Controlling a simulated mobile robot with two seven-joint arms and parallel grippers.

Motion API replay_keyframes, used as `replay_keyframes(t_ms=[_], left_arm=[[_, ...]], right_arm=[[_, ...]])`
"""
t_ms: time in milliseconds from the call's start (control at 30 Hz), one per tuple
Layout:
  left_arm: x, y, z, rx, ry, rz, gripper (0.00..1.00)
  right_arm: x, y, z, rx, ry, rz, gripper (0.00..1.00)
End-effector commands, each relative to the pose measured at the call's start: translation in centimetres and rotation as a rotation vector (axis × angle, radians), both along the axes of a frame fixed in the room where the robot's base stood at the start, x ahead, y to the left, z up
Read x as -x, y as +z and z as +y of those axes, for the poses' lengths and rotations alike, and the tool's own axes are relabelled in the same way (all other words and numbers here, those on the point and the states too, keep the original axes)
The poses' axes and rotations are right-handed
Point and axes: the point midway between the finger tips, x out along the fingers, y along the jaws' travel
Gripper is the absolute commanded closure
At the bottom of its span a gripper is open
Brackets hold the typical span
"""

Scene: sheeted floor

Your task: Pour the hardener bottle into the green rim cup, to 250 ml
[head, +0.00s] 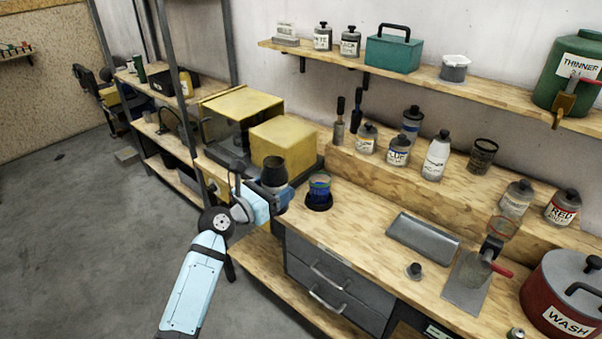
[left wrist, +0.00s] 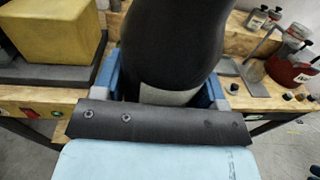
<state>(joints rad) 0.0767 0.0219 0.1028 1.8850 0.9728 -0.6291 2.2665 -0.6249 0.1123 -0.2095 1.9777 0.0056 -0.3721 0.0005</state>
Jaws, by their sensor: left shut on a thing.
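My left gripper (head: 275,188) is shut on a dark bottle (head: 273,169), just left of the cup and above the bench's front edge. In the left wrist view the bottle (left wrist: 172,45) fills the space between the blue fingers, with a pale band low down. I cannot read a label on it or judge its tilt well. The green rim cup (head: 319,182) stands upright on a round black base (head: 319,203), apart from the bottle. It looks blue inside or on its side; its level and marks are too small to read. My right gripper is not in view.
Yellow boxes (head: 281,142) stand close behind and left of the gripper. Several bottles stand on the raised ledge. Bench between cup and tray is clear.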

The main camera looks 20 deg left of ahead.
Motion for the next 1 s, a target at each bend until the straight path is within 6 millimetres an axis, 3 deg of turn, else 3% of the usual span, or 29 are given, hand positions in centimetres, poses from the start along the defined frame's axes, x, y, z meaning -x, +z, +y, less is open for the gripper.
replay_keyframes(t_ms=[33, 100, 300, 433, 633, 1000], left_arm=[[-2.9, -2.6, 0.7, 0.002, 0.025, -0.008, 0.72], [-6.6, -4.2, 1.6, 0.002, 0.060, -0.010, 0.72], [-15.8, -6.9, 3.2, 0.011, 0.132, -0.007, 0.72], [-19.8, -7.3, 3.3, 0.016, 0.154, -0.004, 0.72], [-22.7, -7.0, 3.2, 0.020, 0.167, 0.000, 0.72], [-23.0, -6.7, 3.2, 0.020, 0.169, 0.000, 0.72]], right_arm=[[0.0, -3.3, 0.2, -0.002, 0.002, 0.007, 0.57], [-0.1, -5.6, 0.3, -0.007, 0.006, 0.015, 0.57], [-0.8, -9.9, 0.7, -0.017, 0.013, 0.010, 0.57], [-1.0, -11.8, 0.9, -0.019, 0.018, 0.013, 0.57], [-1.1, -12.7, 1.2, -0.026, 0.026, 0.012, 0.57], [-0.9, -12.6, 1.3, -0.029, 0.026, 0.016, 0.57]])
